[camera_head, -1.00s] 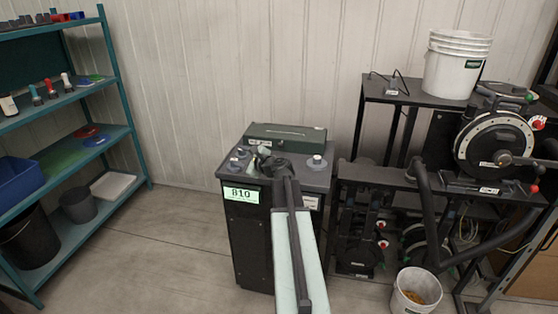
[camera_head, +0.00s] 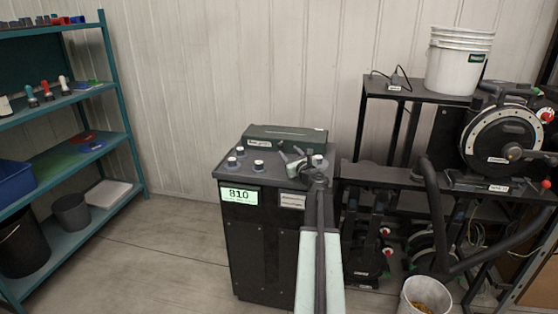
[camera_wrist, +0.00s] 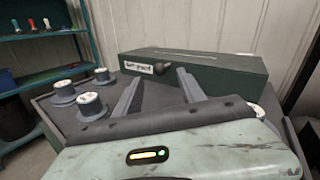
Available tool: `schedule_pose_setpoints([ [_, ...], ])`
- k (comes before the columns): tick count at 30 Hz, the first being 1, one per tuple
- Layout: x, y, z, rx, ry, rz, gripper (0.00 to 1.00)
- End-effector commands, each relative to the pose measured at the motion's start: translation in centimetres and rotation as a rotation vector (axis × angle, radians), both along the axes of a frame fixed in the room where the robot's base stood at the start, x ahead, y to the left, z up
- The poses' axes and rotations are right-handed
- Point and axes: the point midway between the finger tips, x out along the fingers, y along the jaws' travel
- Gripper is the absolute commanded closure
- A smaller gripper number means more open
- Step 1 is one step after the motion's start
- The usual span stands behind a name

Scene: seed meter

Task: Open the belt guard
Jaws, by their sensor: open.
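The belt guard (camera_head: 285,137) is a long dark green box lying closed on the back of the black cabinet top. It also shows in the wrist view (camera_wrist: 215,72), with a white label (camera_wrist: 138,68) on its front face and a small dark knob (camera_wrist: 160,69) beside the label. My gripper (camera_head: 294,155) is open and empty, near the front of the guard. In the wrist view my gripper's fingers (camera_wrist: 158,86) are apart and point at the guard, with the knob seen between them. I cannot tell exactly how far the fingertips are from the knob.
Several round posts with white caps (camera_wrist: 89,103) stand on the cabinet top left of my gripper. The cabinet (camera_head: 262,240) shows an 810 display (camera_head: 240,195). A black machine rack (camera_head: 385,172) stands close on the right; a teal shelf (camera_head: 117,110) is at left.

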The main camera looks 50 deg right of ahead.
Motion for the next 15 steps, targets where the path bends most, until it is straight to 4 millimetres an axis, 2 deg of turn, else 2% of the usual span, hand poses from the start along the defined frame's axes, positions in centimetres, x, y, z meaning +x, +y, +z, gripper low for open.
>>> schedule_pose_setpoints([
  [1, 0.0, 0.0, -2.2, 0.0, 0.0, 0.0, 0.53],
  [3, 2.0, -1.0, -1.1, 0.0, 0.0, 0.003, 0.53],
  [9, 6.0, -2.8, -1.0, -0.001, 0.001, 0.003, 0.53],
  [15, 7.0, -3.0, -1.0, -0.001, 0.001, 0.002, 0.53],
])
